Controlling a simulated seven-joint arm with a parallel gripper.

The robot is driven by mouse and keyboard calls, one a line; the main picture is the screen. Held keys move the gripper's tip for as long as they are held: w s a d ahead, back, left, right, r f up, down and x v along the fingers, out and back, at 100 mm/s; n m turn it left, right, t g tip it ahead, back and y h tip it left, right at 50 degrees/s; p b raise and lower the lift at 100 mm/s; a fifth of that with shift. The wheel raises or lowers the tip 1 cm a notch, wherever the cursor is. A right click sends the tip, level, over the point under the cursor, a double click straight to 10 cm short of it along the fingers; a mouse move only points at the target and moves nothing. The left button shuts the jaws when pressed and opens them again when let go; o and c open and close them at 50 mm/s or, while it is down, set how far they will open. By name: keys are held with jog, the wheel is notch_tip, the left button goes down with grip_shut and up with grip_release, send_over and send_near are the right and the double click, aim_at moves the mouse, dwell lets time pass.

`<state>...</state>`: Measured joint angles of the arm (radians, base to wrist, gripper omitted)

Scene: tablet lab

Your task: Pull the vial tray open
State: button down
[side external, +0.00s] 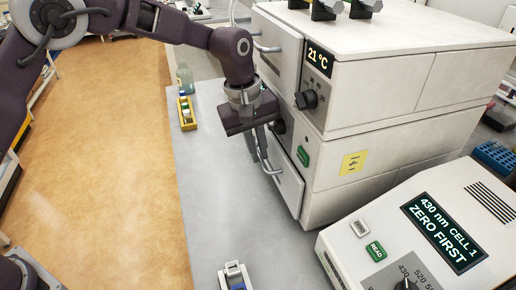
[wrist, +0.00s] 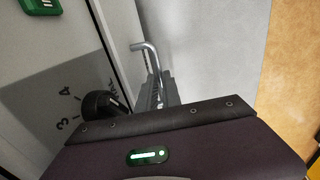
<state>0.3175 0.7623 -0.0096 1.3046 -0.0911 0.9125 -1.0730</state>
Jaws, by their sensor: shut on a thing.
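The white instrument with the 21 °C display (side external: 319,60) stands on the grey bench. Its lower front panel (side external: 287,192) carries a bent metal bar handle (side external: 266,168); I take this panel to be the front of the vial tray. My gripper (side external: 260,153) points down at this handle and is shut on it. In the wrist view the handle (wrist: 149,54) runs up from between my finger ends (wrist: 158,88). The fingers hide part of the handle. Whether a gap stands behind the panel is not clear.
An upper panel with its own handle (side external: 267,47) and a black knob (side external: 307,100) are close to my wrist. A photometer (side external: 388,235) stands at front right.

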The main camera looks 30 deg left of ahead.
jog(key=shift+r, duration=0.1)
dwell(0.6)
jog(key=s+a, duration=0.9)
jog(key=shift+a, duration=0.15)
jog(key=c, duration=1.8)
grip_release()
jog(key=shift+s, duration=0.1)
notch_tip(320, 180, up, 7)
jog(key=shift+s+a, duration=0.45)
